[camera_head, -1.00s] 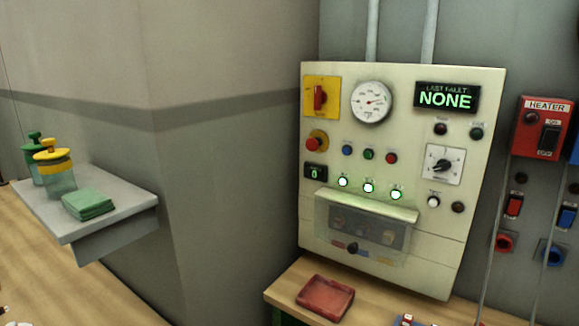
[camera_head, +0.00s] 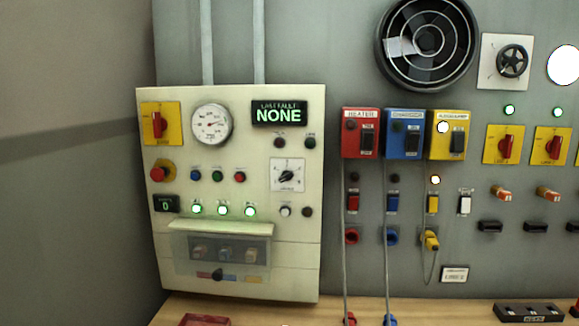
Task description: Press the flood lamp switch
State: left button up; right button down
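A yellow switch box (camera_head: 447,150) is on the grey wall right of the cream panel. Its small label is hard to read but looks like a flood lamp label. It carries a black rocker switch (camera_head: 457,142) and a lit white-yellow indicator (camera_head: 443,127). Below it are a lit lamp (camera_head: 435,180), a small yellow switch (camera_head: 433,204) and a yellow plug (camera_head: 431,240) at a socket. A red box marked HEATER (camera_head: 360,150) and a blue box (camera_head: 404,150) hang to its left. Neither of my grippers is in view.
The cream control panel (camera_head: 310,240) stands at left with a display reading NONE (camera_head: 278,113). A round black fan (camera_head: 427,45) is above the boxes. Cords hang below the red and blue boxes. The wooden worktop (camera_head: 260,312) holds a red tray (camera_head: 205,320) and a black rack (camera_head: 528,312).

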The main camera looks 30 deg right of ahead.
aim_at(458, 138)
jog(key=z, duration=1.8)
